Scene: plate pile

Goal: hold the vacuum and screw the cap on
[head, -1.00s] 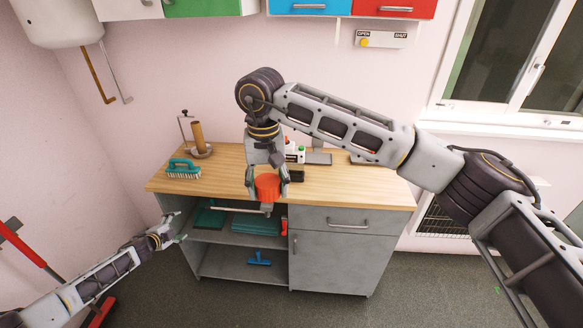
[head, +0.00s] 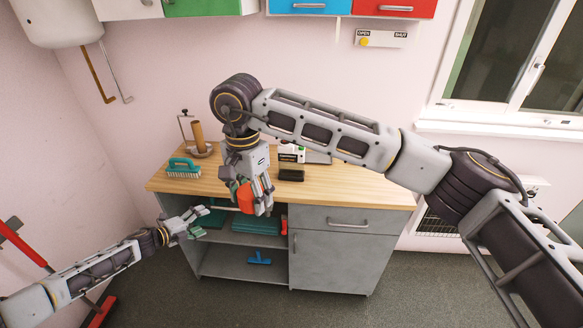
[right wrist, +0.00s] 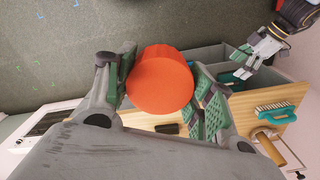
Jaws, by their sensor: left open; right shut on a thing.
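My right gripper (head: 252,200) is shut on a round orange-red thing (head: 245,196), held in front of the workbench's front edge. In the right wrist view the orange-red thing (right wrist: 160,82) sits between the green-padded fingers, its flat round face toward the camera. I cannot tell whether it is the cap or part of the vacuum; no other part of a vacuum is clear. My left gripper (head: 203,222) is open and empty, a little left of and below the right one. It also shows in the right wrist view (right wrist: 243,63), apart from the orange-red thing.
The wooden worktop (head: 345,192) has a teal brush (head: 183,170), a stand with a wooden post (head: 198,140), a dark brush (head: 291,175) and a white bottle (head: 291,153). Open shelves below hold teal things and a blue tool (head: 259,259). The worktop's right part is clear.

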